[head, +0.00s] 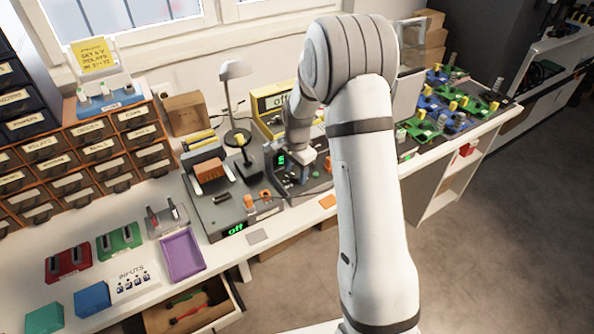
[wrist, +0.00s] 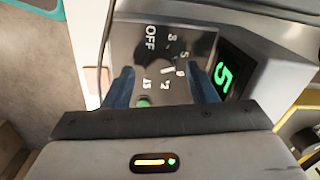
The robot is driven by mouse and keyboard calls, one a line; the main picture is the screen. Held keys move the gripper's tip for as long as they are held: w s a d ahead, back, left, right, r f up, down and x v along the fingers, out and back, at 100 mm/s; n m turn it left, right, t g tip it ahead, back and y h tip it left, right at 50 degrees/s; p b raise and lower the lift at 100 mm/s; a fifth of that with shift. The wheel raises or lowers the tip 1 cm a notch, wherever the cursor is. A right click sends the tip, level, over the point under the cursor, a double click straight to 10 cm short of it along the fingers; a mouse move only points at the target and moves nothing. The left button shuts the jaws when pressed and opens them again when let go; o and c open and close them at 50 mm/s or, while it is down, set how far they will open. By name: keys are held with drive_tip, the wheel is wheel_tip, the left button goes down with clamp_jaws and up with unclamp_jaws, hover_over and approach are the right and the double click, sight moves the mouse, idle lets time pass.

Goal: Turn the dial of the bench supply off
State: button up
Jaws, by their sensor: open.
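The bench supply (wrist: 215,45) fills the upper middle of the wrist view. Its dark front panel has a dial (wrist: 166,71) ringed by OFF and several numbers. A short white pointer mark on it points right, toward the 5 and 9 side. The lit green display beside it reads 5. In the head view the supply (head: 281,160) stands mid-bench, partly hidden by my arm. My gripper (wrist: 163,82) is open, its two blue fingers on either side of the dial area. I cannot tell whether they touch it. It also shows in the head view (head: 297,177), at the supply's front.
A grey unit (head: 218,215) with a green "off" display stands left of the supply. A yellow-framed meter (head: 270,103) and a lamp (head: 235,70) stand behind. A purple tray (head: 183,255) lies front left. Green and blue boards (head: 425,130) lie to the right. A drawer (head: 190,310) is open below.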

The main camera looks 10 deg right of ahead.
drive_tip(key=shift+f, duration=0.35)
drive_tip(key=c, duration=0.9)
drive_tip(key=shift+d+r, duration=0.1)
drive_tip(key=shift+d, duration=0.05)
drive_tip(key=shift+c, duration=0.3)
